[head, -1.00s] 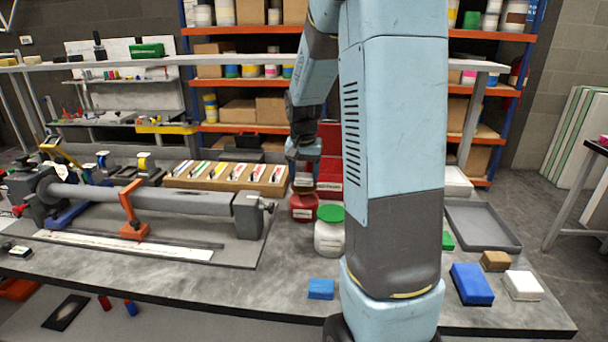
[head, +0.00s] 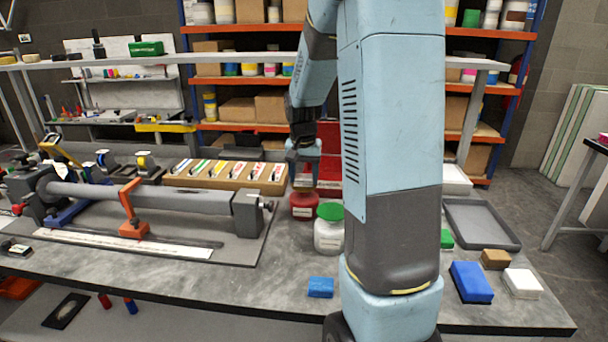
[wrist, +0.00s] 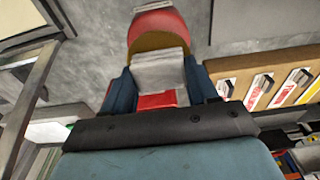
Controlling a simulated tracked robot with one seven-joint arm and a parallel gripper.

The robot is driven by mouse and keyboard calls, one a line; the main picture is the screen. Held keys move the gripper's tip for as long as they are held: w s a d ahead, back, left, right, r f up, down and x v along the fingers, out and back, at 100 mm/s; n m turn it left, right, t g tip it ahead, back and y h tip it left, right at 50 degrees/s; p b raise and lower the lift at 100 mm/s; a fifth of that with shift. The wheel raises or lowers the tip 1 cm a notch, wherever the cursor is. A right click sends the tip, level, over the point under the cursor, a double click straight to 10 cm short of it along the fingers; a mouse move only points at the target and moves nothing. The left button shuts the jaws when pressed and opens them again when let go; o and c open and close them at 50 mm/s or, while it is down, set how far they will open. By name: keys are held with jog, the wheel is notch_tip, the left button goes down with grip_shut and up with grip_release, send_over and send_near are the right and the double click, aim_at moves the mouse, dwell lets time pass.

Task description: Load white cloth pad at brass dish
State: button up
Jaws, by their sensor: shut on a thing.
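My gripper (wrist: 164,88) is shut on a white cloth pad (wrist: 159,68), which shows pale grey-white between the two blue fingers in the wrist view. A brass-coloured round surface (wrist: 158,41), probably the brass dish, lies just beyond the pad, which partly covers it; I cannot tell whether they touch. A red rounded thing (wrist: 157,24) shows around it. In the head view my gripper (head: 303,172) points down above a red jar (head: 304,206) at the middle of the bench; the pad and dish are not clear there.
A white jar with a green lid (head: 329,235) stands close to the right of the red jar. A clamped tube (head: 185,200) and a box of labelled tools (head: 226,178) are at left. Blue, brown and white blocks (head: 523,284) and a grey tray (head: 497,242) are at right.

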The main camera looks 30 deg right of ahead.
aim_at(304, 176)
jog(key=shift+f, duration=0.55)
dwell(0.5)
dwell(0.5)
jog(key=shift+r, duration=3.5)
